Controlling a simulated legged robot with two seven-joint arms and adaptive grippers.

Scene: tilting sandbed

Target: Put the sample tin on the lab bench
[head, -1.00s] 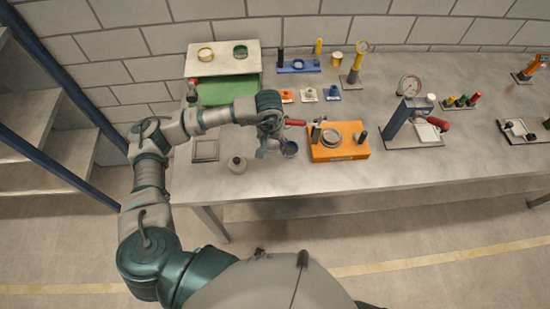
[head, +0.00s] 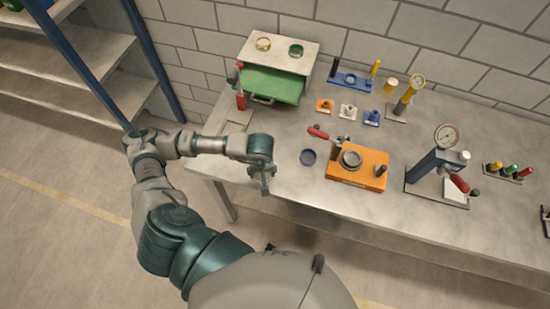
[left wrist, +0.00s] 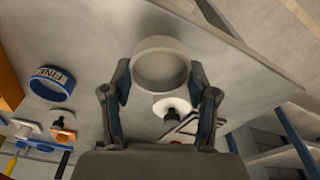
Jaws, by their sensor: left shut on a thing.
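My left gripper (head: 266,186) is over the front left part of the grey lab bench (head: 300,197), near its front edge. In the left wrist view, the gripper (left wrist: 161,80) is shut on a pale round tin (left wrist: 164,47), with one finger at each side. I take this to be the sample tin; its round opening or recessed face shows to the camera. In the head view the tin is hidden by the gripper and wrist. I cannot tell whether the tin touches the bench. My right gripper is not in view.
A blue ring (head: 308,157) lies right of my gripper and also shows in the wrist view (left wrist: 52,83). The orange base (head: 356,176) with a grey ring is beyond it. A green drawer (head: 270,86) stands at the back.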

